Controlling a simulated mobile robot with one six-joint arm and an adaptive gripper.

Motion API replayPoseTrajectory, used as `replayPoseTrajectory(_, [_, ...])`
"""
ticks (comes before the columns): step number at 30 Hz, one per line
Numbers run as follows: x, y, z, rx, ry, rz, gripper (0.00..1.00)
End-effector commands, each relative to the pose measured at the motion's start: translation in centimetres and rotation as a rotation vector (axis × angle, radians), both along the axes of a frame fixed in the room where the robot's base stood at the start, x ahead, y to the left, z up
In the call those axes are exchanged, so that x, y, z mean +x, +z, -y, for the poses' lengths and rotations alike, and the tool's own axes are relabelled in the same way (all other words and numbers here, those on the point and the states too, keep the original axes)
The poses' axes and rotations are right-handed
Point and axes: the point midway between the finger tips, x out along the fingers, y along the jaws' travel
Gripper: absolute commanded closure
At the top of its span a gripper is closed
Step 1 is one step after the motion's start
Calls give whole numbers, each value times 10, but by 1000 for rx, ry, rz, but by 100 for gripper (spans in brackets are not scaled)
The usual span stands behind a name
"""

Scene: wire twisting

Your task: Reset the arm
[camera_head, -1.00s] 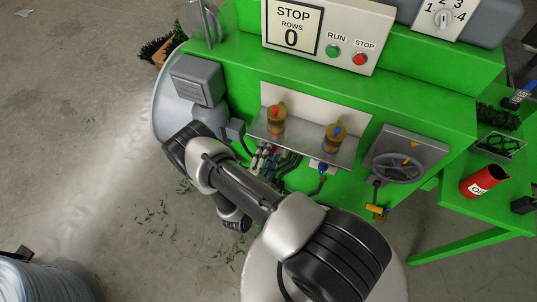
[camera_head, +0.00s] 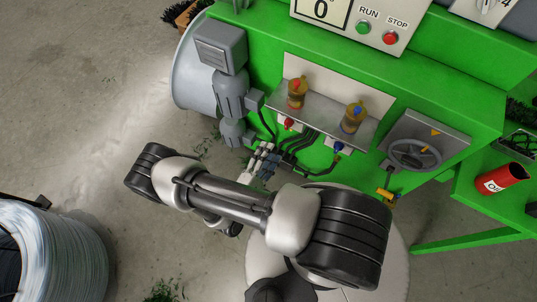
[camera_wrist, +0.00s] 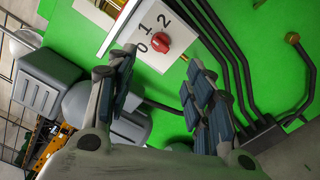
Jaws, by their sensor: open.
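My gripper (camera_head: 262,160) is in front of the green machine (camera_head: 440,92), beside the black cables under the metal shelf. In the wrist view its two padded fingers (camera_wrist: 160,68) are spread apart with nothing between them. A red knob (camera_wrist: 160,42) on a white plate marked 0, 1, 2 shows beyond the fingertips, apart from them. The same red knob shows in the head view (camera_head: 288,123). My arm crosses the lower middle of the head view.
A blue knob (camera_head: 338,146) and a handwheel (camera_head: 415,154) are to the right. Two brown canisters (camera_head: 297,93) stand on the shelf. A grey motor (camera_head: 230,92) is to the left. A wire spool (camera_head: 62,252) stands lower left, with open floor between.

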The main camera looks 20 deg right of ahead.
Motion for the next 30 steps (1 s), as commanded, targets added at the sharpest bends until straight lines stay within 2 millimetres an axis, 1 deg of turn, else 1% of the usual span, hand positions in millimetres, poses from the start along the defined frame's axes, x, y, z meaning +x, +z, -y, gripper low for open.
replayPoseTrajectory(16, [0, 0, -1, 1, 0, -1, 52])
replayPoseTrajectory(18, [1, 2, -1, 3, -7, 2, 52])
replayPoseTrajectory(20, [3, 8, -1, 8, -29, 4, 52])
replayPoseTrajectory(23, [10, 31, -2, 27, -109, 12, 52])
replayPoseTrajectory(26, [17, 66, -1, 65, -235, 11, 52])
replayPoseTrajectory(27, [18, 82, 1, 86, -294, 9, 52])
replayPoseTrajectory(29, [18, 105, 4, 122, -379, 1, 52])
replayPoseTrajectory(30, [18, 120, 7, 150, -434, -4, 52])
